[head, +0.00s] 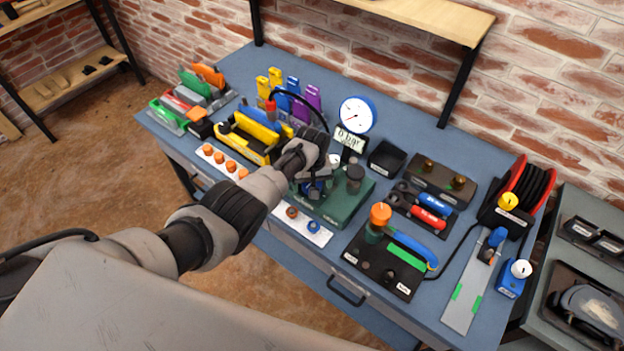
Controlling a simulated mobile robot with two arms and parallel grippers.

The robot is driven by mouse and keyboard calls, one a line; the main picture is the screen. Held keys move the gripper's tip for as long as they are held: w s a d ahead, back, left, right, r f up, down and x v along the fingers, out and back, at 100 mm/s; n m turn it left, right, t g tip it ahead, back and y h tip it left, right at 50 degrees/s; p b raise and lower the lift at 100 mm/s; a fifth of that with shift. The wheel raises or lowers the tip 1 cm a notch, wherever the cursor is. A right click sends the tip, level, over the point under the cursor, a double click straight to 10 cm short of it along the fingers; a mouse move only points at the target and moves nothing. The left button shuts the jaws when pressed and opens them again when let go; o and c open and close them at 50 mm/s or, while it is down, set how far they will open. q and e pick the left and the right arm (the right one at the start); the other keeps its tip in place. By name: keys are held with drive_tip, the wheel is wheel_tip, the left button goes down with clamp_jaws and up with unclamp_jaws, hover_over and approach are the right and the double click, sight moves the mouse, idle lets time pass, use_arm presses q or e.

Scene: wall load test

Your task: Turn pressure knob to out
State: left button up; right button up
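A white-faced round pressure gauge (357,114) with a blue rim stands at the back of the blue workbench, with a display reading about "0 bar" (350,139) below it. In front of them is a green base unit (333,208) carrying a dark upright knob (355,174) on its right side. My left arm reaches in from the left, and my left gripper (314,184) is over the left part of this unit, close to a blue part there. The fingers are dark and partly hidden by the wrist, so I cannot tell their opening or contact. My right gripper is out of view.
A black plate (376,269) with an orange-topped knob (380,214) and blue handle stands to the right. A yellow tool holder (241,147) is to the left. A red cable reel (522,190) stands at the far right. A black open tray (387,158) is behind.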

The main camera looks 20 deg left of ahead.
use_arm(q)
drive_tip(key=shift+r, duration=0.6)
wheel_tip(320, 180, up, 10)
drive_tip(key=p, duration=0.1)
drive_tip(key=shift+f, duration=0.2)
